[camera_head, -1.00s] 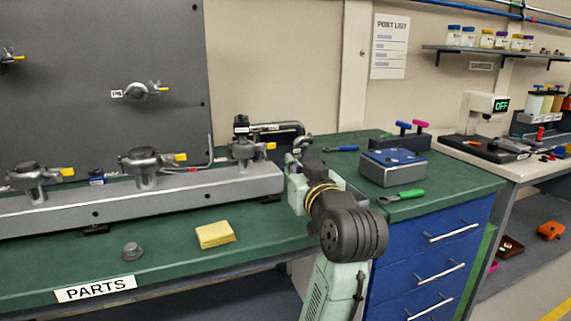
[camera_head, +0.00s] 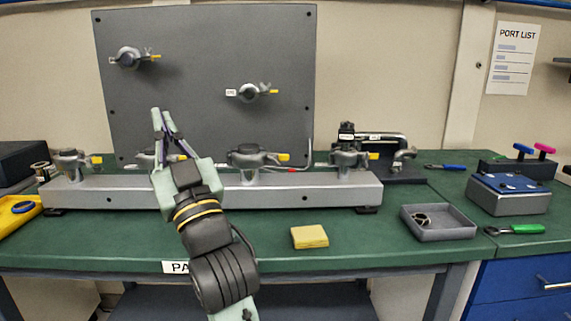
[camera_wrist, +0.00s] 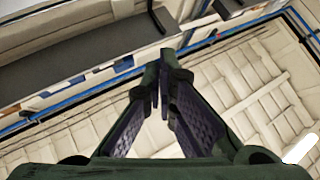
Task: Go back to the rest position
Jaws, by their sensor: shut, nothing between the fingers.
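My gripper (camera_head: 164,124) is raised in front of the grey rail and the dark back panel in the head view, left of the middle, with its fingers pointing up. In the wrist view my gripper (camera_wrist: 166,72) shows its fingertips close together with nothing between them. It touches no object that I can see. My arm rises from the bottom of the head view and hides part of the rail and of the PARTS label.
A grey rail (camera_head: 275,196) with several clamps spans the green bench (camera_head: 370,245). A yellow pad (camera_head: 309,237) and a grey tray (camera_head: 438,222) with a small ring part lie in front. A blue-topped box (camera_head: 508,196) and a green-handled wrench (camera_head: 515,229) are at the right.

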